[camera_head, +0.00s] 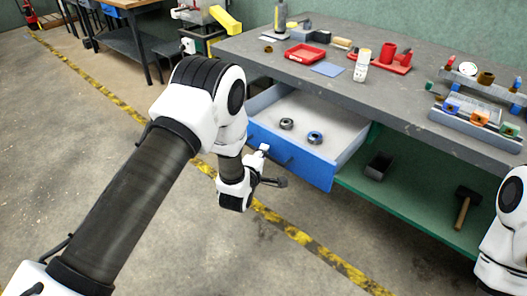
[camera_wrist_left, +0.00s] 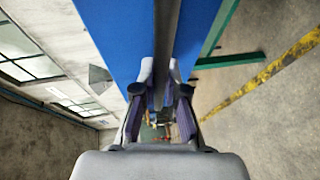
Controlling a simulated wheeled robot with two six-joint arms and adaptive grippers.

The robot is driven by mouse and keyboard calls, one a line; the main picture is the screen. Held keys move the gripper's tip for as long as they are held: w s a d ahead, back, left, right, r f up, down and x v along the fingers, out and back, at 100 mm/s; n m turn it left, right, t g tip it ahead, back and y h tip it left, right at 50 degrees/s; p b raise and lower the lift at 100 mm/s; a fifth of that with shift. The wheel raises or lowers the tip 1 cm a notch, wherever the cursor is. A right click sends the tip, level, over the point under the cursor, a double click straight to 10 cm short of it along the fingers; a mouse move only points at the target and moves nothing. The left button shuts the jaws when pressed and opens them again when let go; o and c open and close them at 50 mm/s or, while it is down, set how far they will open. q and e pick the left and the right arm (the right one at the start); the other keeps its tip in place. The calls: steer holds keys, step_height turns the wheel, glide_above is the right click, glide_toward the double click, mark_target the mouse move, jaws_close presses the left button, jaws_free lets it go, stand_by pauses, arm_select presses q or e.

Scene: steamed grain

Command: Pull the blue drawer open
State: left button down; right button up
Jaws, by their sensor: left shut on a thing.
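The blue drawer (camera_head: 312,168) stands pulled out from under the grey workbench, with its light inside showing. Two small rings, one dark grey (camera_head: 287,124) and one with blue (camera_head: 315,138), lie in it. My left gripper (camera_head: 268,165) is at the drawer's front, at the dark handle (camera_head: 289,161). In the left wrist view, the two fingers of my left gripper (camera_wrist_left: 161,85) are shut on the dark handle bar (camera_wrist_left: 167,40), with the blue front (camera_wrist_left: 118,35) beyond. In the head view, part of my right arm shows at the right edge; its gripper is out of view.
The grey workbench (camera_head: 400,110) carries a red tray (camera_head: 305,53), a white bottle (camera_head: 361,62) and several parts. A green lower shelf (camera_head: 410,205) holds a dark box (camera_head: 378,166) and a hammer (camera_head: 465,205). The floor before the drawer is clear, with yellow tape.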

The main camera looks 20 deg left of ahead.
arm_select(q)
steer(key=c, duration=1.2)
jaws_free()
steer(key=shift+d, duration=0.1)
steer(key=s+r, duration=0.2)
steer(key=s, duration=0.9)
steer(key=shift+s+d, duration=0.25)
steer(key=shift+s, duration=0.15)
